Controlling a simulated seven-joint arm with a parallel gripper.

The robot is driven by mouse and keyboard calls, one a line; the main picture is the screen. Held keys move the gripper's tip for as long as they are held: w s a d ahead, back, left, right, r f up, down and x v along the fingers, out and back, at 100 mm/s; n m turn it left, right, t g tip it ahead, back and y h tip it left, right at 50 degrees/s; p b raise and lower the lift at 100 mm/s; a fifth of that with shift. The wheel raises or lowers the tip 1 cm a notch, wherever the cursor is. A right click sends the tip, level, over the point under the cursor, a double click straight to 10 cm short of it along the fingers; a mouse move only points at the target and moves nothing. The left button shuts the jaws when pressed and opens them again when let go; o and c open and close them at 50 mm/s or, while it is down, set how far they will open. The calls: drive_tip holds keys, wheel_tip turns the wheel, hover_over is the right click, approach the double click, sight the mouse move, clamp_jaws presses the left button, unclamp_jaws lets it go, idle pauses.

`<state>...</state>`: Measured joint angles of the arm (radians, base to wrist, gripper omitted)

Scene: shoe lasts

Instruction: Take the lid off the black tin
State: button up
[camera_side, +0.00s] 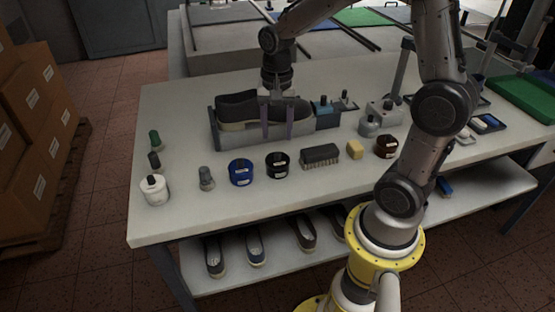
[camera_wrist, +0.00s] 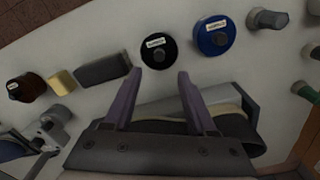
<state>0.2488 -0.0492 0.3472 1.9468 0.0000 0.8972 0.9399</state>
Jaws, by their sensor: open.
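The black tin (camera_side: 277,165) stands upright on the table between a blue tin and a brush, with its lid on. It also shows in the wrist view (camera_wrist: 157,50), just beyond my fingertips. A small knob shows on top of its lid. My gripper (camera_side: 277,134) is open and empty, above and behind the tin, in front of the dark shoes. In the wrist view my gripper (camera_wrist: 160,73) has its two purple fingers apart, with the black tin ahead of the gap. No finger visibly touches the tin.
A blue tin (camera_side: 241,172) stands close left of the black tin, a brush (camera_side: 320,155) close right. A grey rack with dark shoes (camera_side: 235,110) stands behind, close to my gripper. A yellow block (camera_side: 355,149) and brown tin (camera_side: 387,146) stand farther right. The table front is clear.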

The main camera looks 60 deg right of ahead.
sight(278, 153)
drive_tip(key=shift+s+a+f, duration=0.1)
drive_tip(key=shift+a+f, duration=0.05)
drive_tip(key=shift+f, duration=0.75)
drive_tip(key=shift+s+a+f, duration=0.1)
drive_tip(key=shift+f, duration=0.85)
drive_tip(key=shift+s+a+f, duration=0.1)
drive_tip(key=shift+a+f, duration=0.05)
drive_tip(key=shift+f, duration=0.75)
clamp_jaws()
